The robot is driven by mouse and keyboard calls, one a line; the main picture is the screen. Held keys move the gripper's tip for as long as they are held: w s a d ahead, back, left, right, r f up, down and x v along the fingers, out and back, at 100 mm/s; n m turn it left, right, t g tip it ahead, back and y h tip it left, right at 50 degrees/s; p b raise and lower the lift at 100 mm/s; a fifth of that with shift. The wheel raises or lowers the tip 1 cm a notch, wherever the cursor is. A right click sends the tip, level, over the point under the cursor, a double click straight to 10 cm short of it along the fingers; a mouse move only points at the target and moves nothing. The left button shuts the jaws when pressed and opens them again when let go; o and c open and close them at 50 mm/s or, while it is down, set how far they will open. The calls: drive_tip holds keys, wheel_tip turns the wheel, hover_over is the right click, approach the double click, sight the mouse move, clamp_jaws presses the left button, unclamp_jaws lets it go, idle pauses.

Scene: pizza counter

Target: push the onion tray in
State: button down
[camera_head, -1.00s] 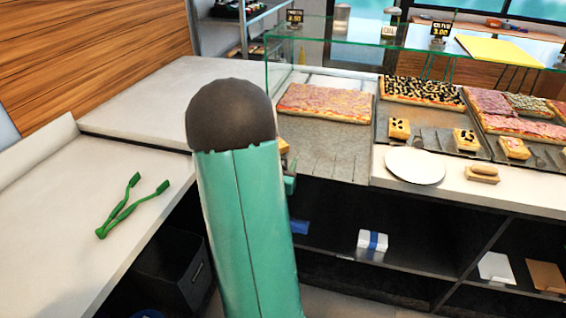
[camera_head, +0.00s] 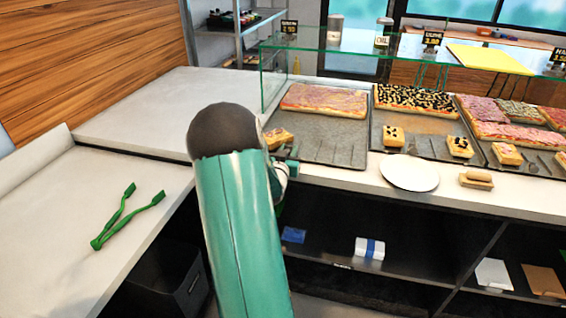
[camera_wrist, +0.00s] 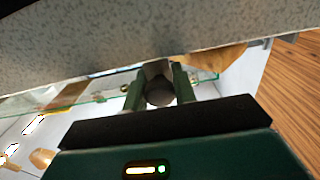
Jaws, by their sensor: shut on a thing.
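The onion tray (camera_head: 335,150) is the leftmost grey tray on the counter, carrying a large pinkish pizza (camera_head: 325,100) at its back and a small slice (camera_head: 278,138) near its front left. Its front edge lies close to the counter's front edge. My gripper (camera_head: 291,160) is at the tray's front left corner, partly hidden behind my green arm. In the wrist view my gripper (camera_wrist: 159,85) has its fingers close together, shut at the tray's edge. A speckled grey surface fills the top of that view; the exact contact is hard to see.
A second tray (camera_head: 425,150) with olive pizza stands close on the right. A white plate (camera_head: 409,173) lies on the counter front. A glass guard (camera_head: 350,50) stands over the trays. Green tongs (camera_head: 125,215) lie on the left counter. Dark shelves are below.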

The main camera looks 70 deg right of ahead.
drive_tip(key=shift+w+d, duration=0.1)
drive_tip(key=shift+d, duration=0.35)
drive_tip(key=c, duration=1.1)
unclamp_jaws()
drive_tip(key=shift+c, duration=0.2)
drive_tip(key=shift+a, duration=0.15)
drive_tip(key=s+a, duration=0.2)
drive_tip(key=a, duration=1.1)
drive_tip(key=shift+s+a, duration=0.15)
drive_tip(key=shift+a, duration=0.05)
drive_tip(key=shift+c, duration=0.2)
